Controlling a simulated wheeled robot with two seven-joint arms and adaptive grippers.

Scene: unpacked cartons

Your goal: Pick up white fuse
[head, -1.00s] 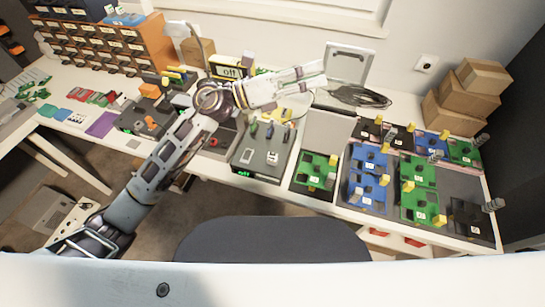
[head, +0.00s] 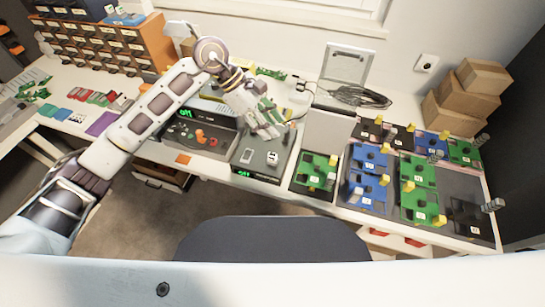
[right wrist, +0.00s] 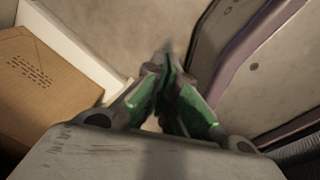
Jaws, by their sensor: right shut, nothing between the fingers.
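My left gripper (head: 272,132) hangs over the grey-topped box (head: 251,169) in the head view, its fingers pointing down. It covers the back of that box top, where small coloured pieces stood; I cannot tell whether its fingers are open or touch anything. Two small pale pieces, a left one (head: 247,157) and a right one (head: 272,158), show on the front of the box top. They are too small to tell whether either is the white fuse. My right gripper (right wrist: 168,68) is shut and empty above the floor in the right wrist view.
A device with orange knobs (head: 200,138) stands left of the grey-topped box. Green and blue boards with yellow pieces fill the bench's right side. An open case with a black cable (head: 358,95) lies behind. A cardboard box (right wrist: 40,85) is left of my right gripper.

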